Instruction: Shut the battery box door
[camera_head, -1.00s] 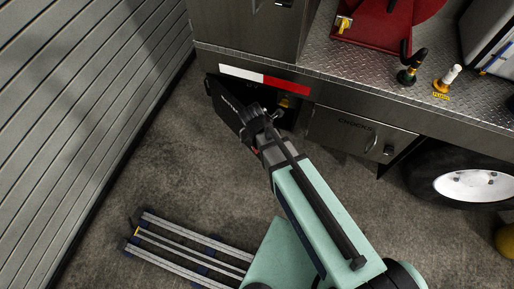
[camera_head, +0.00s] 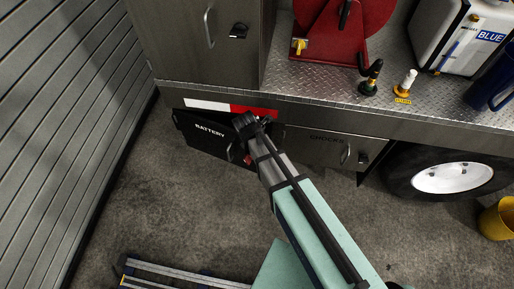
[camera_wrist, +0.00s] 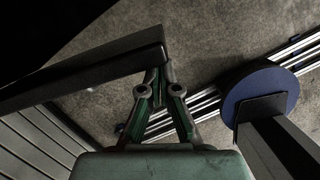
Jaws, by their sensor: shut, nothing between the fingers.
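The battery box door (camera_head: 205,132) is a dark panel with white BATTERY lettering, under the truck body's left end in the head view. In the wrist view, the shut fingers (camera_wrist: 160,75) are beside the end of a dark bar-like edge (camera_wrist: 80,72), probably the door.
The chocks compartment (camera_head: 320,148) is closed just right of the door, with a wheel (camera_head: 452,177) beyond. A red and white strip (camera_head: 232,108) runs above. A slatted wall (camera_head: 60,100) stands left.

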